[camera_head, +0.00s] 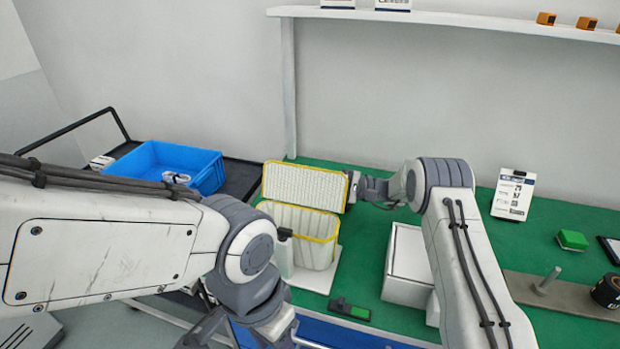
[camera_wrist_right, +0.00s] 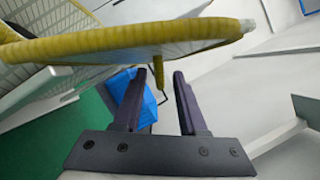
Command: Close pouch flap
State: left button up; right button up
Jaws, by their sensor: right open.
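The pouch (camera_head: 312,252) is a white ribbed, open-topped box with a yellow rim, standing on a white base. Its flap (camera_head: 304,186), a white mesh panel edged in yellow, stands raised at the back, so the mouth is open. My right gripper (camera_head: 352,190) is at the flap's right end. In the right wrist view, the flap's yellow edge (camera_wrist_right: 130,45) crosses above the open fingers (camera_wrist_right: 158,74), and a short yellow strip shows between the fingertips. Contact cannot be told.
A blue crate (camera_head: 170,164) stands on a dark cart at left. A white box (camera_head: 408,262) and a small black-green item (camera_head: 350,309) lie on the green mat (camera_head: 365,240). A sign card (camera_head: 513,194) stands at right. A shelf (camera_head: 450,18) runs above.

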grip_shut()
dwell(1.4)
